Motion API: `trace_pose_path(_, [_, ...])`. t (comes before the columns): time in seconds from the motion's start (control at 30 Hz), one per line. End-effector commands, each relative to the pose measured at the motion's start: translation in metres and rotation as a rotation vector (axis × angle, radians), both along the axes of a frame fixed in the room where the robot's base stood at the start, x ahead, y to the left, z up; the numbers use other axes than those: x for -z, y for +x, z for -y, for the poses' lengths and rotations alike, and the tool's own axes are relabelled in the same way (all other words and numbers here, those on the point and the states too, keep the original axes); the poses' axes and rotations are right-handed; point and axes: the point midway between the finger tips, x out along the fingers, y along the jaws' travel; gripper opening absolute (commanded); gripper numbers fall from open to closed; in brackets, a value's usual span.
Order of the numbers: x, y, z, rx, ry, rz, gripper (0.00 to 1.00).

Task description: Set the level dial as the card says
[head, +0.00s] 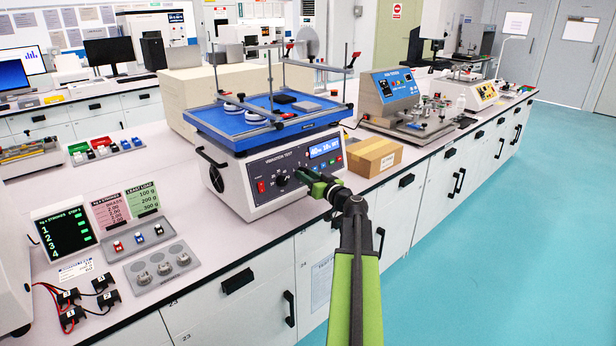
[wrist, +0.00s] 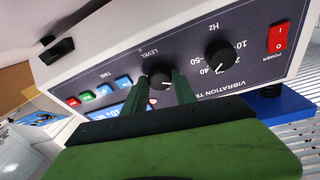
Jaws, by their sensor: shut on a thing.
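The vibration tester (head: 265,180) has a dark front panel with knobs, coloured buttons and a lit blue display (head: 325,148). In the wrist view the black level dial (wrist: 159,76) lies between the green fingertips of my gripper (wrist: 162,84), which is shut on it. A white pointer mark shows on the dial's lower right. In the head view my gripper (head: 322,187) is at the panel and covers the dial. A second black knob, marked Hz (wrist: 219,57), is beside it. I cannot tell which card the task means; a small white card (head: 76,270) lies at left, too small to read.
A red power switch (wrist: 281,38) and several coloured buttons (wrist: 98,90) flank the knobs. A cardboard box (head: 374,157) stands close to the right of my gripper. A blue platform (head: 265,125) with a frame tops the tester. The aisle floor (head: 480,250) is clear.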

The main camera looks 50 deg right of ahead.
Motion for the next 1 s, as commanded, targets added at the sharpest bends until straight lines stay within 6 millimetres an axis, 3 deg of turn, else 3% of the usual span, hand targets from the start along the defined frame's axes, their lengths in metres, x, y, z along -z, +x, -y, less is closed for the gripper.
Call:
trace_pose_path(0.47, [-0.0013,-0.0014,-0.0001,0.017,0.063,0.003,0.0])
trace_pose_path(1.0, [-0.0052,-0.0018,-0.0014,0.121,0.5,0.032,0.0])
